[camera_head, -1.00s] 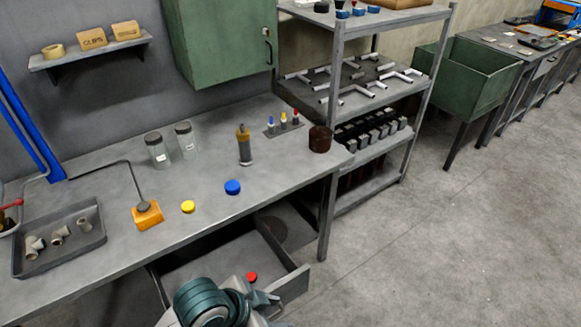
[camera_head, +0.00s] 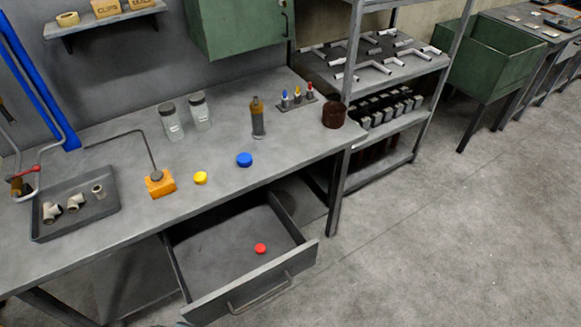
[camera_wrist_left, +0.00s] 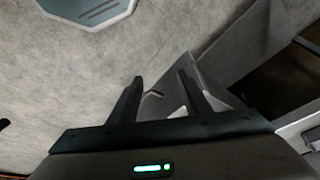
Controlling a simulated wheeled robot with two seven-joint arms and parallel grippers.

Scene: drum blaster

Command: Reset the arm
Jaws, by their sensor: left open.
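My left gripper (camera_wrist_left: 158,88) shows in the left wrist view with its two dark fingers apart and nothing between them. It is over or near the floor, beside grey panels that look like the open drawer. In the head view the arm is out of the picture. The open drawer (camera_head: 215,245) under the workbench holds a red cap (camera_head: 260,248) on its floor. My right gripper is in neither view.
On the workbench (camera_head: 210,150) stand a blue cap (camera_head: 244,160), a yellow cap (camera_head: 200,178), an orange block (camera_head: 160,184), glass jars (camera_head: 171,122), a bottle (camera_head: 258,118) and a tray of pipe fittings (camera_head: 110,208). A shelf rack (camera_head: 350,130) stands right. Floor right is clear.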

